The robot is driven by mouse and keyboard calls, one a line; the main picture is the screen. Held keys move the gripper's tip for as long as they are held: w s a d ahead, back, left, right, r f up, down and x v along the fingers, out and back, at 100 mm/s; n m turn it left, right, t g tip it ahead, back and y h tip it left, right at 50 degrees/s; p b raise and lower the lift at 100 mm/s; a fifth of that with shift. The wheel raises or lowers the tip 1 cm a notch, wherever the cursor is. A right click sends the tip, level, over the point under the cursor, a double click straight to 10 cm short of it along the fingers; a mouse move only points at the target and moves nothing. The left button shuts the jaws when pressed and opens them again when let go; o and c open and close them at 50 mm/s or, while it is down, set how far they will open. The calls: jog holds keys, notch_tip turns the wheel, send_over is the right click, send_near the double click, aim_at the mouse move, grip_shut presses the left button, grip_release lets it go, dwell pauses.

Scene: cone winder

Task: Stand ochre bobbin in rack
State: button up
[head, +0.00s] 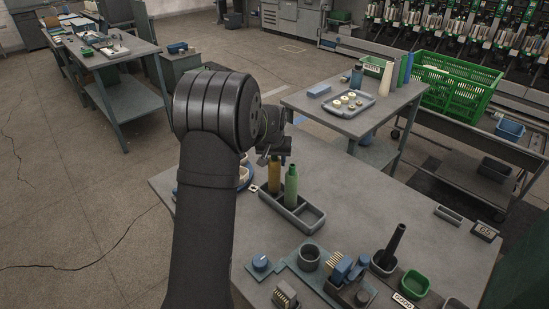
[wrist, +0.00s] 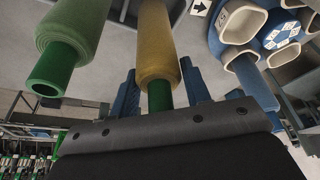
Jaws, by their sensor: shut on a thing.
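The ochre bobbin (head: 274,177) stands upright at the far-left end of the grey rack (head: 312,219). Its lower end is hidden by the rack wall, so I cannot tell whether it rests on the rack floor. My gripper (head: 272,158) is above it, shut on its top end. In the wrist view, the ochre bobbin (wrist: 156,45) shows its green tube end between the blue fingers of my gripper (wrist: 160,92). A green bobbin (head: 291,186) stands upright in the rack just right of the ochre one, and also shows in the wrist view (wrist: 72,35).
The rack's near-right compartment is empty. Left of it, partly behind my arm, is a blue-rimmed tray (head: 247,176). The table's right middle is clear.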

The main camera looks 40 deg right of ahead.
jog(key=shift+f, duration=0.1)
dwell(0.4)
jog(key=shift+f, duration=0.4)
jog(key=o, duration=1)
jog(key=v, duration=1.7)
jog(key=shift+r, duration=0.2)
jog(key=x, duration=1.7)
jog(key=shift+f, duration=0.2)
